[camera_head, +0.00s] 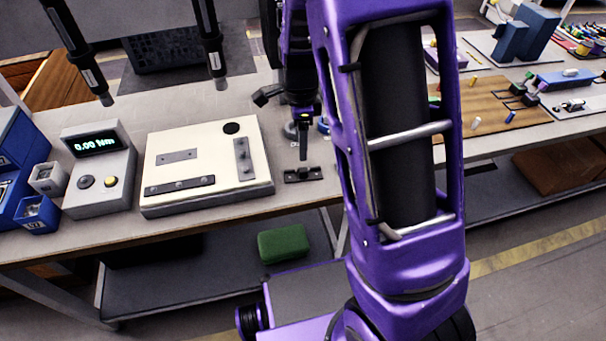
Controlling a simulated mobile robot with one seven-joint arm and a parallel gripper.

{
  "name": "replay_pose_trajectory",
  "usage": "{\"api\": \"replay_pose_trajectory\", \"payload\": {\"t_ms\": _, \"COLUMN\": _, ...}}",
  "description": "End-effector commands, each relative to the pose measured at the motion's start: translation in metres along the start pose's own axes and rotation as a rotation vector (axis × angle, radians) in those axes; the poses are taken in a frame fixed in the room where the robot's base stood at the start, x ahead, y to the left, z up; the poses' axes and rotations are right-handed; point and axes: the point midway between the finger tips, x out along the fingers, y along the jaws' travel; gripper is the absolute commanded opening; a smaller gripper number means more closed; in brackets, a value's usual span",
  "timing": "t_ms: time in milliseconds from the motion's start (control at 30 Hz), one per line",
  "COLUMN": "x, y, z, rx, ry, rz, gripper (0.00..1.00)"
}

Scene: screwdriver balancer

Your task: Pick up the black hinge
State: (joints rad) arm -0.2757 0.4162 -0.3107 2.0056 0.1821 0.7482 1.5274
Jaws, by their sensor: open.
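A small black hinge (303,175) lies on the workbench just right of the cream fixture board. My gripper (303,142) is above it, pointing down, with a dark finger whose tip ends a little above or close to the hinge. The exact gap cannot be told. The jaws are open with nothing seen between them. My purple arm hides part of the bench right of the hinge.
The cream board (205,171) with dark plates stands left of the hinge. A grey torque display (97,165) and blue bins (38,213) are farther left. Two hanging screwdrivers (212,45) (82,50) are above. A green box (284,243) lies on the lower shelf.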

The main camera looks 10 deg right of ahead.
Motion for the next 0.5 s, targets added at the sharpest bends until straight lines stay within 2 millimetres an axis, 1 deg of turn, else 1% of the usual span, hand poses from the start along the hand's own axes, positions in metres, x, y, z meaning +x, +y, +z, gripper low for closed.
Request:
{"api": "replay_pose_trajectory", "payload": {"t_ms": 33, "x": 0.013, "y": 0.001, "z": -0.001, "rx": 0.001, "ry": 0.001, "rz": 0.004, "gripper": 0.6}}
{"api": "replay_pose_trajectory", "payload": {"t_ms": 100, "x": 0.025, "y": 0.0, "z": 0.0, "rx": 0.002, "ry": 0.001, "rz": 0.002, "gripper": 0.6}}
{"api": "replay_pose_trajectory", "payload": {"t_ms": 200, "x": 0.037, "y": 0.0, "z": 0.0, "rx": 0.002, "ry": 0.0, "rz": 0.001, "gripper": 0.6}}
{"api": "replay_pose_trajectory", "payload": {"t_ms": 367, "x": 0.046, "y": -0.001, "z": -0.001, "rx": 0.001, "ry": 0.0, "rz": -0.002, "gripper": 0.6}}
{"api": "replay_pose_trajectory", "payload": {"t_ms": 500, "x": 0.063, "y": 0.0, "z": -0.004, "rx": 0.002, "ry": 0.0, "rz": 0.001, "gripper": 0.6}}
